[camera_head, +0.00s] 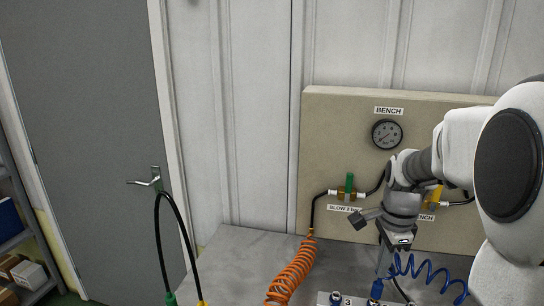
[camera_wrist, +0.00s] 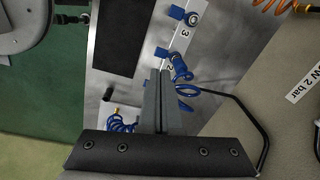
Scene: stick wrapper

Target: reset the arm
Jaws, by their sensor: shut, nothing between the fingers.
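My white arm comes in from the right in the head view and ends in my grey gripper (camera_head: 381,270), which points down over the bench in front of the panel. In the wrist view my gripper's two fingers (camera_wrist: 159,73) lie side by side, shut and empty. They appear close to a blue coiled hose (camera_wrist: 180,70) and the pale numbered strip; I cannot tell whether they touch. The strip with a "3" label (camera_head: 348,301) is cut off at the bottom of the head view.
A beige panel (camera_head: 340,130) carries a gauge (camera_head: 387,134), a green-handled valve (camera_head: 349,183) and a yellow-handled valve partly behind my arm. An orange coiled hose (camera_head: 292,271) hangs to its left. Bare grey bench (camera_head: 240,255) lies left of it. A grey door (camera_head: 90,120) stands farther left.

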